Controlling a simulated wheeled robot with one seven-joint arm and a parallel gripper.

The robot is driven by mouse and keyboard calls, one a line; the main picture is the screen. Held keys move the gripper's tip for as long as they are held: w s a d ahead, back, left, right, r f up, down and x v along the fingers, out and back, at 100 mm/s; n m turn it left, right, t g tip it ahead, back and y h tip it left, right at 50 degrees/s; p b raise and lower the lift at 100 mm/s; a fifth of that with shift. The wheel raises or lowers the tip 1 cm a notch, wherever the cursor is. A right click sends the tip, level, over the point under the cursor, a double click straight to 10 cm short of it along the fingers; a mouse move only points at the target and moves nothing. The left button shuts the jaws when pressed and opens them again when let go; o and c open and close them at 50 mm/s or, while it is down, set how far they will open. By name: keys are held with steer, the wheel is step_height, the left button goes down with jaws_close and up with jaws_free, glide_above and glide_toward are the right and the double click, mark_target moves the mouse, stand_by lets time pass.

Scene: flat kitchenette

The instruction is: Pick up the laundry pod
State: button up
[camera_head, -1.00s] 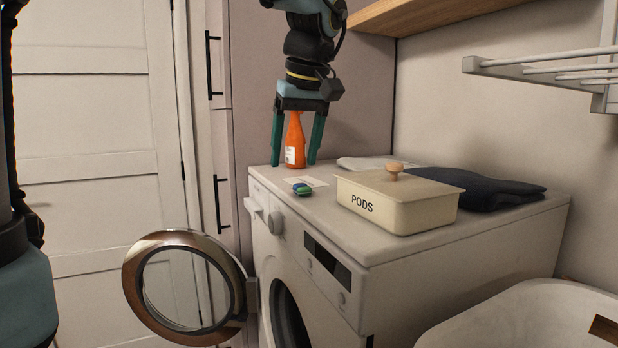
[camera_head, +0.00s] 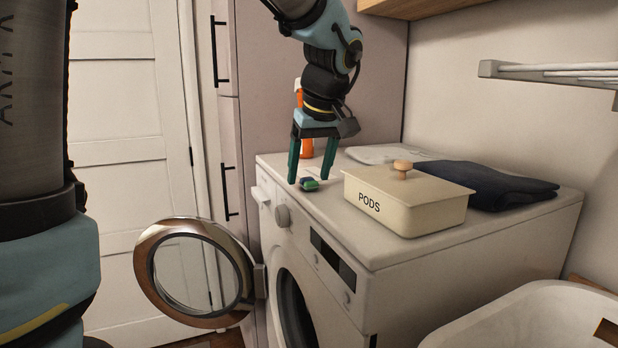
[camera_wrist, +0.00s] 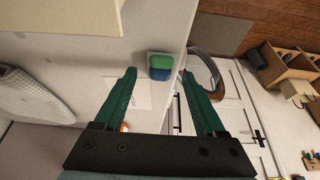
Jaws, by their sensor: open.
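The laundry pod (camera_head: 309,184) is a small green and blue block lying on top of the white washing machine (camera_head: 400,252), near its front left edge. It also shows in the wrist view (camera_wrist: 160,66), just beyond the fingertips and between their lines. My gripper (camera_head: 308,180) is open, with its two teal fingers pointing down just above the pod. In the wrist view my gripper (camera_wrist: 158,72) has nothing between its fingers. In the head view the fingers appear close to the pod; whether they touch it I cannot tell.
A cream box marked PODS (camera_head: 400,208) stands right of the pod. Dark folded cloth (camera_head: 490,185) lies behind it. An orange bottle (camera_head: 306,147) stands behind my gripper. The round washer door (camera_head: 165,262) hangs open at the front. A white basket (camera_head: 530,322) is at the lower right.

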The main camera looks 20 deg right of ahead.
mark_target(309, 178)
steer(key=shift+w+f, duration=0.2)
steer(key=shift+f, duration=0.25)
steer(key=c, duration=0.9)
steer(key=shift+r, duration=0.1)
steer(key=shift+c, duration=0.2)
step_height(309, 178, up, 10)
steer(key=b, duration=0.2)
